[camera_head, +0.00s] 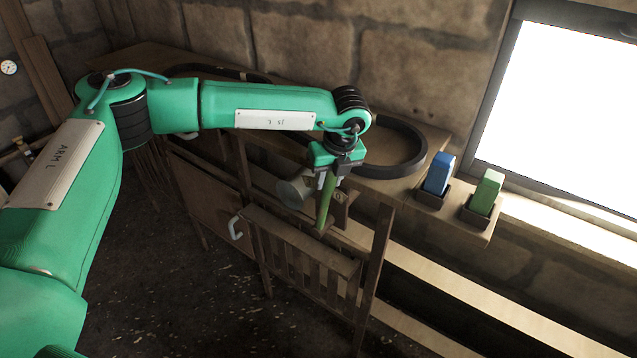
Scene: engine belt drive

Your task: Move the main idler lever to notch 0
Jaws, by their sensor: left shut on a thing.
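My left gripper (335,172) points down in the middle of the head view. It is shut on a green lever handle (325,203), which I take to be the main idler lever. The handle stands close to upright, beside a grey round part (295,192) and a small brown plate (341,210). The notch marks are too small to read, so I cannot tell which notch the lever is in. My right gripper is not in view.
A black belt (416,150) lies in a loop on the wooden bench (441,139) behind the gripper. A blue block (439,174) and a green block (486,192) stand in dark holders at the right. A slatted wooden frame (298,240) stands in front.

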